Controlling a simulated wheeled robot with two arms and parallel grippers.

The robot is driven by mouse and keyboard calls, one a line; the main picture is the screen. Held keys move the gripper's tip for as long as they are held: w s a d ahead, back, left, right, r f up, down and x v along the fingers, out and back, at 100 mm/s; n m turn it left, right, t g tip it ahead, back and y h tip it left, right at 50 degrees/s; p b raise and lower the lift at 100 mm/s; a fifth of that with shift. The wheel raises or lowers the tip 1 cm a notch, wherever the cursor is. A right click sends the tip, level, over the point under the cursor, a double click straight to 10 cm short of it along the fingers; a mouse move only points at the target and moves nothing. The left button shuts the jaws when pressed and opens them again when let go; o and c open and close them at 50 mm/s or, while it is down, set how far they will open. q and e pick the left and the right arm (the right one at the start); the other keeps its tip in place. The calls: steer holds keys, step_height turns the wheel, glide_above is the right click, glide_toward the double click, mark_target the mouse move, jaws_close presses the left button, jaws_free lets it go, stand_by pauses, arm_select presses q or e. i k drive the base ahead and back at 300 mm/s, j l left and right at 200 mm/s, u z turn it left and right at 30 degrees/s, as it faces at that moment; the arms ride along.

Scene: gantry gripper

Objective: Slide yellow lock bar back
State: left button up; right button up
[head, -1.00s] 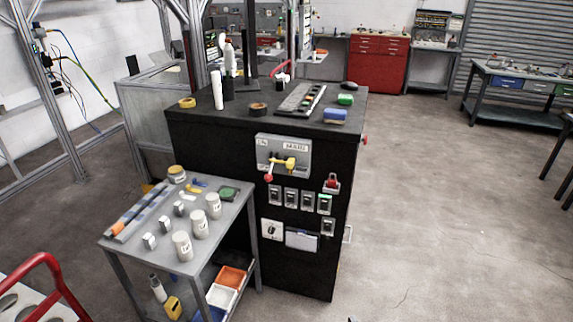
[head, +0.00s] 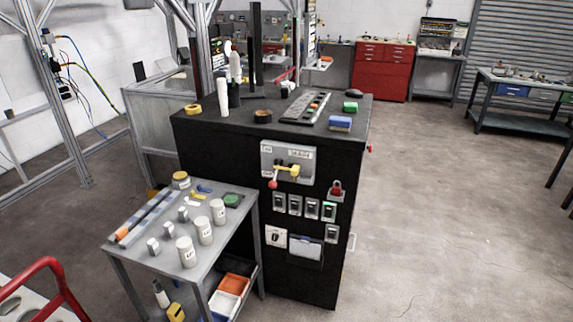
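A yellow lock bar (head: 291,169) sits on a light grey panel (head: 303,153) on the front of the black cabinet (head: 312,278). A red ball-ended handle (head: 273,184) hangs at the bar's lower left. Whether the bar is slid forward or back is too small to tell. Neither of my grippers shows in the head view, and nothing touches the bar.
A grey side table (head: 150,257) with several white jars (head: 187,251) stands left of the cabinet's front. A red tubular handle (head: 45,267) is at lower left. Open floor (head: 450,220) lies to the right.

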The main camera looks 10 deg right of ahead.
mark_target(295, 170)
steer(key=i+l, duration=0.1)
steer(key=i, duration=0.3)
steer(key=i+l+u, duration=0.1)
steer(key=i, duration=0.35)
